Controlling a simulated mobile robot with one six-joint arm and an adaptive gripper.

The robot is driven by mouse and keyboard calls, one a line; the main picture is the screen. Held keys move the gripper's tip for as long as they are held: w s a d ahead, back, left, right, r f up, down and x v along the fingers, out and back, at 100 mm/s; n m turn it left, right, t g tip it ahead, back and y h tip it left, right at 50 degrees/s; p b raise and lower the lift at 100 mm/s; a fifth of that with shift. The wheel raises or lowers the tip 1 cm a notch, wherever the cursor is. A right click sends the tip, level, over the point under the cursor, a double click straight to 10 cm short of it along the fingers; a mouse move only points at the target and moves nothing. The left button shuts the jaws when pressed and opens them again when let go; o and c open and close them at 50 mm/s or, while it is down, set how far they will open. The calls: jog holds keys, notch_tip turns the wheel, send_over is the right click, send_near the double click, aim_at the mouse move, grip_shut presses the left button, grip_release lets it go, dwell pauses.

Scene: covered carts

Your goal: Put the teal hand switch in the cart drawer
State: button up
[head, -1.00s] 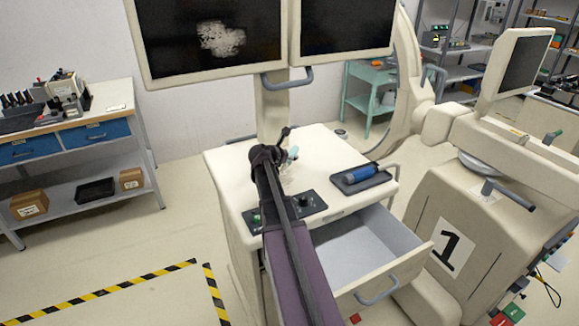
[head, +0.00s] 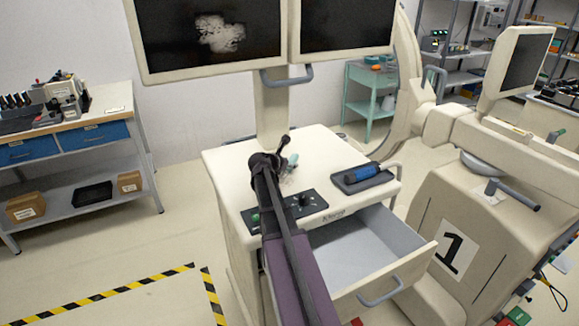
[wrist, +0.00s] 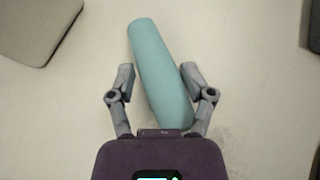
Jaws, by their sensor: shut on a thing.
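The teal hand switch (wrist: 152,55) is a smooth rounded cylinder lying between the two fingers of my gripper (wrist: 158,78) in the wrist view. My gripper is shut on it, with one finger on each side. Its far end sticks out beyond the fingertips. In the head view a small teal part of the switch (head: 293,160) shows beside my dark wrist, over the cart top (head: 318,147); my arm hides most of the gripper. I cannot tell whether the switch touches the surface. The cart drawer (head: 395,288) is pulled open, and its visible inside is empty.
A black control panel (head: 312,203) lies at the front edge. Monitors (head: 345,25) stand behind. A machine marked 1 (head: 457,250) stands close right of the drawer.

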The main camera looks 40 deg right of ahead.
jog(key=o, duration=1.2)
jog(key=shift+a+r, duration=0.1)
jog(key=p+v, duration=0.5)
jog(key=v, duration=0.5)
jog(key=shift+s+a+r, duration=0.15)
jog(key=shift+a, duration=0.05)
jog(key=shift+s+a+r, duration=0.15)
jog(key=shift+a+r, duration=0.05)
jog(key=shift+a, duration=0.4)
